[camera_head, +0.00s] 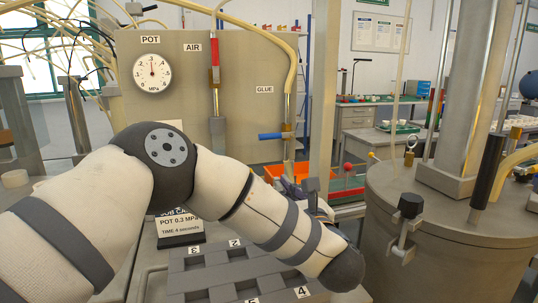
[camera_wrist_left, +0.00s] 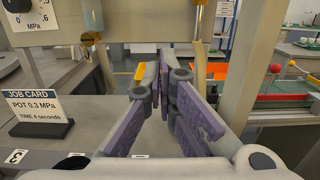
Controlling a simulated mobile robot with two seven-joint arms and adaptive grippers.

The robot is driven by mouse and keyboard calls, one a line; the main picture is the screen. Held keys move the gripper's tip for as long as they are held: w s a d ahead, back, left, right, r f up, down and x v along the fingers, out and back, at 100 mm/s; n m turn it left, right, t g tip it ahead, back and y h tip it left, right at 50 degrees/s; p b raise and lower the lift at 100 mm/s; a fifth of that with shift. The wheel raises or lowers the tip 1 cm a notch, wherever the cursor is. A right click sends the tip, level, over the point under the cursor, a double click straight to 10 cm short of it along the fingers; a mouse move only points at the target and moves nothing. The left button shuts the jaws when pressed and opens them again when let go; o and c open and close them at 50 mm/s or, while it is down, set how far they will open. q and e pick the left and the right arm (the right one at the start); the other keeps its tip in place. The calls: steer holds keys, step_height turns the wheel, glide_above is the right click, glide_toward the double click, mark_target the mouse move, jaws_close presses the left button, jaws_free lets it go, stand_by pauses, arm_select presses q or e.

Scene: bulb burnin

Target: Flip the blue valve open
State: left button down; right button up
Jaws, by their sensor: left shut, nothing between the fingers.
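The blue valve handle (camera_head: 275,135) lies horizontally across the GLUE line in the head view, its free end pointing left from the brass fitting on the pipe. My left gripper (camera_head: 300,189) is mostly hidden behind my own forearm, below and a little right of the handle, and appears apart from it. In the left wrist view the purple-padded fingers of the left gripper (camera_wrist_left: 165,58) come together at their far ends, with nothing seen between them. The blue handle cannot be made out in that view. My right gripper is not in view.
A panel (camera_head: 240,85) carries a pressure gauge (camera_head: 152,72) and a red AIR valve handle (camera_head: 214,52). A job card (camera_wrist_left: 40,110) stands at left. A grey numbered tray (camera_head: 215,276) lies in front. A large metal pot (camera_head: 445,250) stands at right.

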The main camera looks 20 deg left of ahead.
mark_target(270, 136)
arm_select(q)
steer(key=w+a+r, duration=0.4)
steer(key=w+a, duration=0.2)
steer(key=w, duration=0.2)
steer(key=shift+w+r, duration=0.2)
steer(key=shift+w, duration=0.1)
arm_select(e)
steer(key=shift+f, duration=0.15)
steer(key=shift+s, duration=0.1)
